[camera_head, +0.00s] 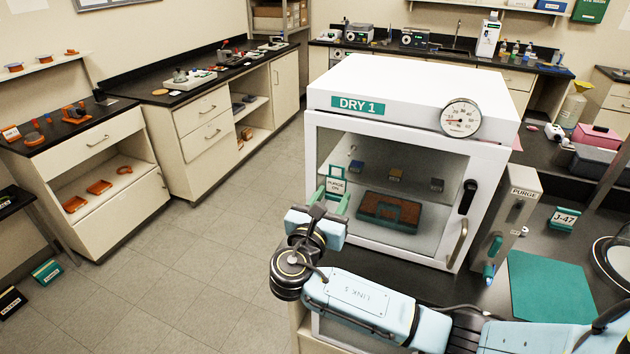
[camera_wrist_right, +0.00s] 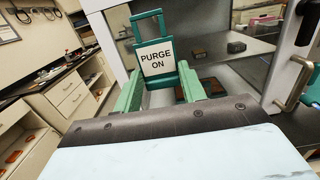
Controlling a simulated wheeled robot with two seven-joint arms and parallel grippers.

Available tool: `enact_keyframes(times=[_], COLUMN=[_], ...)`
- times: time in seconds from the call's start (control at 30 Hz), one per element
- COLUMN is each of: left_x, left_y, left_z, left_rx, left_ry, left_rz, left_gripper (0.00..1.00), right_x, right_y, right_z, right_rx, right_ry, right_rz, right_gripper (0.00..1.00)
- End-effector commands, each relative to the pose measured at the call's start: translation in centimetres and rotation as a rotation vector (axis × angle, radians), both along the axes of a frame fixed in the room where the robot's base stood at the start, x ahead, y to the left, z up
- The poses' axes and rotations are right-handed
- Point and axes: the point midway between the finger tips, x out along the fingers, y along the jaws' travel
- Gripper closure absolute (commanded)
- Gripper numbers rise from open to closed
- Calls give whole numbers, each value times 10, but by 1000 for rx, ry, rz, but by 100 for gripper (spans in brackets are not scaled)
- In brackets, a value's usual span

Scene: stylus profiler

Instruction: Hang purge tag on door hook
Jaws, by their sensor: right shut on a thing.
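The purge tag (camera_head: 336,186) is a white card reading "PURGE ON" in a green frame with an open loop on top. My right gripper (camera_head: 332,199) is shut on its lower part and holds it roughly upright, loop up, before the left part of the cabinet's glass door (camera_head: 376,225). In the right wrist view the tag (camera_wrist_right: 156,58) stands between the green fingers of the right gripper (camera_wrist_right: 160,85), its loop above them. My left gripper is not in view.
The white DRY 1 cabinet (camera_head: 410,90) has a gauge (camera_head: 461,118), a black latch (camera_head: 467,197) and a door handle (camera_head: 457,243). A PURGE post (camera_head: 508,225), a J-47 tag (camera_head: 564,219) and a green mat (camera_head: 550,288) are to its right.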

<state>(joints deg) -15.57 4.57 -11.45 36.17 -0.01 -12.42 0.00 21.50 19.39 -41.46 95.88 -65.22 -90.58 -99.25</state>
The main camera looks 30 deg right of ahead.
Motion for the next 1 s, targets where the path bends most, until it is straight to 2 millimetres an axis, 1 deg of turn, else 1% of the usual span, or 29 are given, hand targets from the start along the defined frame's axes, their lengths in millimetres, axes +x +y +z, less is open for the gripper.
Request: enact_keyframes(times=[0.03,0.1,0.2,0.3,0.47,0.57,0.7,1.0], left_x=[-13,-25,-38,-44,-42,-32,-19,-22], left_y=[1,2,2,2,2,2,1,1], left_z=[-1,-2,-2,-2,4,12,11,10], left_rx=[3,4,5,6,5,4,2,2], left_ry=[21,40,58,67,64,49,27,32], left_rz=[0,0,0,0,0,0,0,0], left_gripper=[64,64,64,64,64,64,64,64], right_x=[0,0,0,0,-1,0,11,28], right_y=[0,0,0,0,0,0,-13,-33], right_z=[0,0,0,0,3,6,4,3], right_rx=[-2,-2,-2,-2,-2,-7,-7,-7], right_ry=[-1,-2,-1,-1,-2,-5,-7,-6], right_rz=[0,0,0,0,-2,-5,-6,-5], right_gripper=[100,100,100,100,100,100,100,100])
